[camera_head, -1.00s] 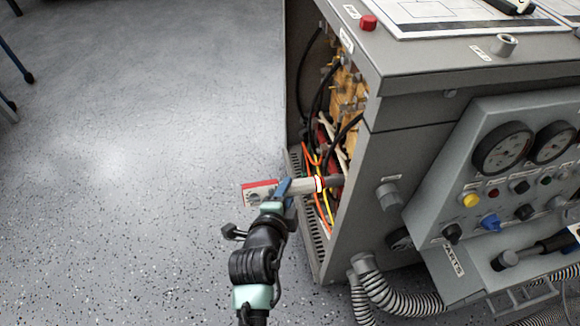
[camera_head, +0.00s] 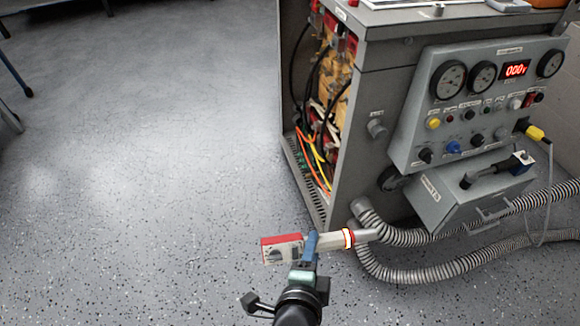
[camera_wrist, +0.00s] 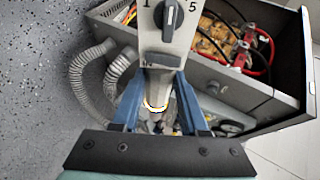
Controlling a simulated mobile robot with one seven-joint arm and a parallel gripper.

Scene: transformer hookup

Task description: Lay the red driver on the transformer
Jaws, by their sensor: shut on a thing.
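My gripper (camera_head: 306,248) is shut on a pale tool with a red edge, a dial and an orange-white ring (camera_head: 281,249). I cannot tell whether this is the red driver. The tool is held roughly level above the floor, in front of the cabinet's lower left corner and apart from it. In the wrist view, the tool's dial (camera_wrist: 169,18) shows above my blue fingers (camera_wrist: 158,108). The transformer's yellow windings (camera_head: 338,75) show inside the cabinet's open left side, among cables. No other clearly red driver shows.
The grey cabinet (camera_head: 356,176) has a panel with gauges (camera_head: 448,80) and a bin (camera_head: 440,196) with a dark-handled thing (camera_head: 497,169) on it. Ribbed hoses (camera_head: 450,269) lie on the floor at right.

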